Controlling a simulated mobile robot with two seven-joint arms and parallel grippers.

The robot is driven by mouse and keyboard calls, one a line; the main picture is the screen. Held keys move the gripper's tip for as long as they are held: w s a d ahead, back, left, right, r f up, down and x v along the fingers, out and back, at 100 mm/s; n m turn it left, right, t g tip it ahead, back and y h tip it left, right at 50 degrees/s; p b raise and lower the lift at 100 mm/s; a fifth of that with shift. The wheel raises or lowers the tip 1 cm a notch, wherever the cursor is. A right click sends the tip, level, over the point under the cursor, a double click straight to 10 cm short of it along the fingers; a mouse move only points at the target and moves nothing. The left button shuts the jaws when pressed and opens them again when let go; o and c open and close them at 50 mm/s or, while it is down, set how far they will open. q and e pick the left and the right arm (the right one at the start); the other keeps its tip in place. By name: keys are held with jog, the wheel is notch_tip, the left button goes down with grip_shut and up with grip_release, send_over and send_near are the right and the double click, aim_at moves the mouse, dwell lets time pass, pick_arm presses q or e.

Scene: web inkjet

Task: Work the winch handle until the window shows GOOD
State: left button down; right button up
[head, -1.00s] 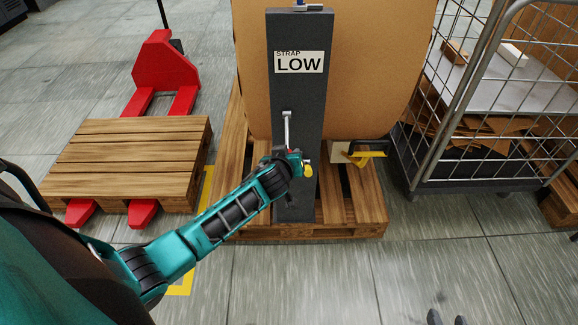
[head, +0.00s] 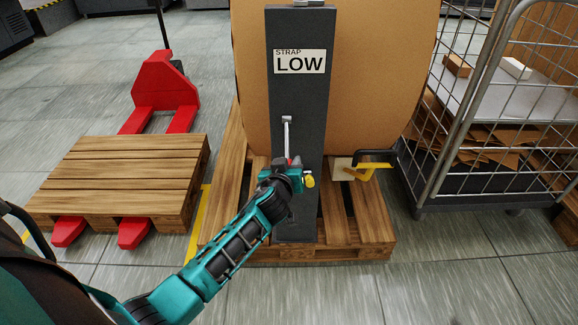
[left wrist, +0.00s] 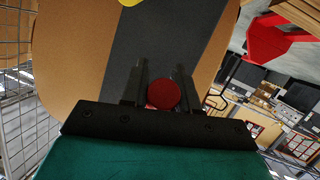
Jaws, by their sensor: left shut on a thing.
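The winch handle (head: 287,139) is a thin silver crank on the front of a dark grey post (head: 299,98). It hangs straight down from its pivot. My left gripper (head: 289,163) is at its lower end, shut on the handle's red knob. The round red knob (left wrist: 163,93) shows between the two dark fingers in the left wrist view. The gripper body partly hides the handle's end in the head view. The window (head: 298,63) near the post's top reads STRAP LOW. My right gripper is not in view.
A yellow knob (head: 310,181) shows just right of my gripper. A big brown roll (head: 375,75) stands behind the post on a wooden pallet (head: 372,222). A yellow-and-black tool (head: 372,162) is at right. A wire cage cart (head: 475,130) stands right; a red pallet truck (head: 165,85) stands left.

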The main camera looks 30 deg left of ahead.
pick_arm(q)
jog(key=c, duration=1.3)
grip_release()
jog(key=shift+a, duration=0.15)
jog(key=o, duration=0.4)
jog(key=shift+c, duration=0.2)
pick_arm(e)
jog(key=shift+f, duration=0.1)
pick_arm(q)
jog(key=shift+s+d+r, duration=0.15)
jog(key=shift+s+d, duration=0.15)
jog(key=shift+s, duration=0.15)
jog(key=p+v, duration=0.3)
jog(key=v, duration=0.8)
jog(key=shift+s, duration=0.45)
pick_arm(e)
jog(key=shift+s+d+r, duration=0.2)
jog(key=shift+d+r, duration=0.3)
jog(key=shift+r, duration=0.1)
pick_arm(q)
jog(key=shift+r, duration=0.1)
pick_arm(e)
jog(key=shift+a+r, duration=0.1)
